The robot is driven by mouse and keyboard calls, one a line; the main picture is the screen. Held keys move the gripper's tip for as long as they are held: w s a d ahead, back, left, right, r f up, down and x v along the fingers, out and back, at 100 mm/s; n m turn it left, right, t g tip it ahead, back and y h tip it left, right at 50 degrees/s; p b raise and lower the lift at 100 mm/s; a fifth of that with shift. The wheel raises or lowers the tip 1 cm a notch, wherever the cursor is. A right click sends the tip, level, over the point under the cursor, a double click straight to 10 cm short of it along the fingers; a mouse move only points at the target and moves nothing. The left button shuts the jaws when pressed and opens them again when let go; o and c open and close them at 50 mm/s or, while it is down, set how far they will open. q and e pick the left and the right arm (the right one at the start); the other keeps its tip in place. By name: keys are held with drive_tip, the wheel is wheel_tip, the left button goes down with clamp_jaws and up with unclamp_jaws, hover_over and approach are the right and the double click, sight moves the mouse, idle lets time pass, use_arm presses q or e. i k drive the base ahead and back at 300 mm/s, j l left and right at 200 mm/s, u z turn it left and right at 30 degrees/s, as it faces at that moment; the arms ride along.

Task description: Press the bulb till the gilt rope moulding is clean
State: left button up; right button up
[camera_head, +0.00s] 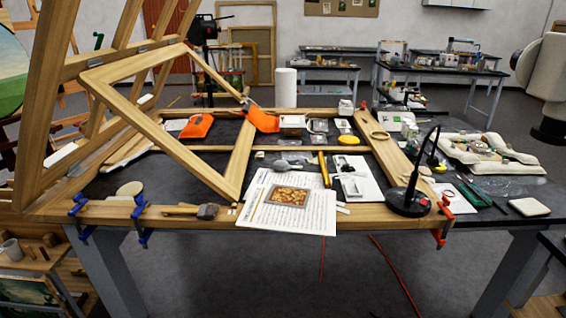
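A small gold-brown patterned piece (288,196), which looks like the gilt moulding fragment, lies on a printed white sheet (262,215) at the table's front middle. From here its rope pattern and any dust are too small to make out. A grey rounded object with a narrow end (281,165), possibly the bulb, lies just behind the sheet, apart from the fragment. Neither of my grippers shows in this view, and nothing is seen touching the fragment or the grey object.
A wooden frame (175,148) leans over the table's left side. A hammer (190,210) lies left of the sheet. A black desk lamp (408,200) stands to the right. Red and blue clamps (140,212) grip the front edge. A padded tray (485,150) lies far right.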

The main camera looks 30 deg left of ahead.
sight(279, 164)
drive_tip(key=i+j, duration=0.25)
drive_tip(key=j, duration=0.2)
drive_tip(key=i+j, duration=0.6)
drive_tip(key=j, duration=0.25)
drive_tip(key=j+u, duration=0.1)
drive_tip(key=j, duration=1.4)
drive_tip(key=k, duration=0.05)
